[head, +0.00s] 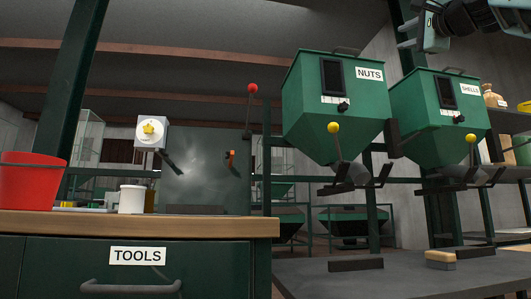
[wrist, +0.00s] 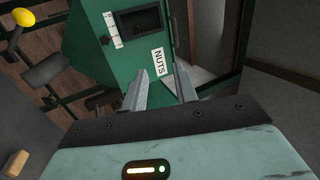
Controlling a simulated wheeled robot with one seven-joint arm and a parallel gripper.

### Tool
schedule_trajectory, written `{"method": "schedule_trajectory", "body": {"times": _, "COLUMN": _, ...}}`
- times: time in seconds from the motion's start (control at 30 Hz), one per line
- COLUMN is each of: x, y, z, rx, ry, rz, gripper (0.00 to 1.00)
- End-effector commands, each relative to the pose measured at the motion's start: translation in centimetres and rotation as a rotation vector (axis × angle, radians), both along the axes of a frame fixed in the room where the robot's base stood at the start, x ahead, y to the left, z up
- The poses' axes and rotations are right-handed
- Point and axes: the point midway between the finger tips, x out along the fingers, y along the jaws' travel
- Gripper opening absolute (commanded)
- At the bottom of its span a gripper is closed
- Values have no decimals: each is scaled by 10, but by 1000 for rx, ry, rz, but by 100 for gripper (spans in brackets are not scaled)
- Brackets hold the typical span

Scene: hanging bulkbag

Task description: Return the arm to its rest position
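My gripper (head: 404,34) is at the top right of the head view, raised in the air near the top of the green hopper labelled SHELLS (head: 432,108). Its two grey fingers are apart with nothing between them. The wrist view shows the same open gripper (wrist: 165,72), its fingers pointing toward the green hopper labelled NUTS (wrist: 121,58). I cannot tell the exact distance between fingers and hopper. Most of my arm is outside the head view.
The NUTS hopper (head: 331,105) hangs left of the SHELLS hopper, each with a yellow-knobbed lever. A brush (head: 440,259) lies on the grey table (head: 400,281) below. A red bucket (head: 30,185) and white cup (head: 132,199) stand on the TOOLS bench (head: 190,226).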

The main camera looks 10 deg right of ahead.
Motion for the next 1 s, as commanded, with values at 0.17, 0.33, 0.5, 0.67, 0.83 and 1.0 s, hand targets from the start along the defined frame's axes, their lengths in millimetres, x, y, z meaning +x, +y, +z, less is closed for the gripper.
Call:
{"method": "schedule_trajectory", "body": {"times": 0.17, "x": 67, "y": 43, "z": -53, "rx": -92, "ry": 205, "rz": 61, "gripper": 29}}
{"method": "schedule_trajectory", "body": {"times": 0.33, "x": 114, "y": 116, "z": -141, "rx": -272, "ry": 436, "rz": 163, "gripper": 29}}
{"method": "schedule_trajectory", "body": {"times": 0.5, "x": 118, "y": 195, "z": -236, "rx": -504, "ry": 634, "rz": 300, "gripper": 29}}
{"method": "schedule_trajectory", "body": {"times": 0.67, "x": 85, "y": 263, "z": -326, "rx": -761, "ry": 781, "rz": 458, "gripper": 29}}
{"method": "schedule_trajectory", "body": {"times": 0.83, "x": 15, "y": 314, "z": -415, "rx": -1071, "ry": 891, "rz": 655, "gripper": 29}}
{"method": "schedule_trajectory", "body": {"times": 1.0, "x": -77, "y": 334, "z": -490, "rx": -1403, "ry": 947, "rz": 876, "gripper": 29}}
